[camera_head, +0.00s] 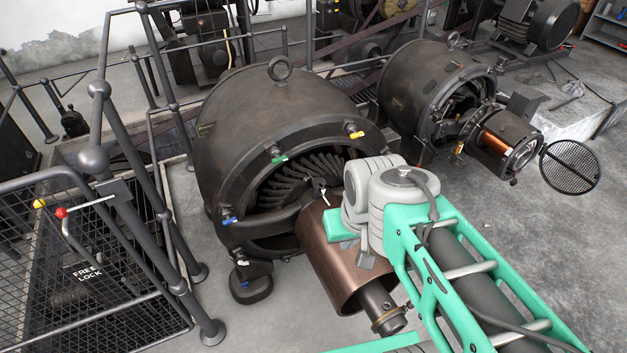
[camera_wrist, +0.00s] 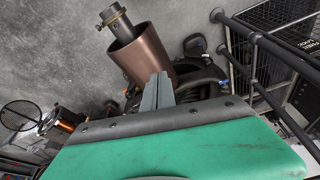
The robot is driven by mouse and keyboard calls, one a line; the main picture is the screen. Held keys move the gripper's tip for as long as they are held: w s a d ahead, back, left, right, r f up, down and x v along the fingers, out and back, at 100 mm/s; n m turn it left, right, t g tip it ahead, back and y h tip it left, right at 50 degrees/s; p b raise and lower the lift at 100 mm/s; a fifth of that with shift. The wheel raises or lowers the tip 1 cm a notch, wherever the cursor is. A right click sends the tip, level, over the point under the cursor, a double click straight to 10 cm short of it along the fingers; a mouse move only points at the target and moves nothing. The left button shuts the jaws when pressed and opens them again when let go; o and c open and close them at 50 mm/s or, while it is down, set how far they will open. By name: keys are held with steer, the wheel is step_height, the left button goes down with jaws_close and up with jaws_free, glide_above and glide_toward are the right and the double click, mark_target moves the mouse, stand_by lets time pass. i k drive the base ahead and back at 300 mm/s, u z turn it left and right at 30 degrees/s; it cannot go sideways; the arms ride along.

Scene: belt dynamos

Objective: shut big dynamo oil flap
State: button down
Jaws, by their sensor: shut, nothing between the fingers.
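The big dynamo (camera_head: 265,115) is a dark rounded housing with a lifting ring on top and colored handles around its open front. Its copper-brown drum (camera_head: 335,265) sticks out toward the front, with a shaft end and collar (camera_head: 385,315) beyond it. The drum also shows in the wrist view (camera_wrist: 142,55), with the shaft end (camera_wrist: 116,20) past it. My gripper (camera_head: 366,257) is above and beside the drum, partly covered by my arm. In the wrist view its grey fingers (camera_wrist: 157,80) are together and empty, in front of the drum's edge. I cannot make out the oil flap clearly.
A smaller dynamo (camera_head: 420,85) stands behind to the right, with a round mesh cover (camera_head: 570,167) swung out. Railings (camera_head: 130,150) and a mesh cage marked FREE LOCK (camera_head: 85,272) stand at the left. Concrete floor (camera_head: 520,235) at the right is clear.

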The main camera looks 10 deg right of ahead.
mark_target(306, 179)
steer(key=k, duration=0.25)
steer(key=u, duration=0.45)
steer(key=i, duration=0.75)
steer(key=u, duration=0.6)
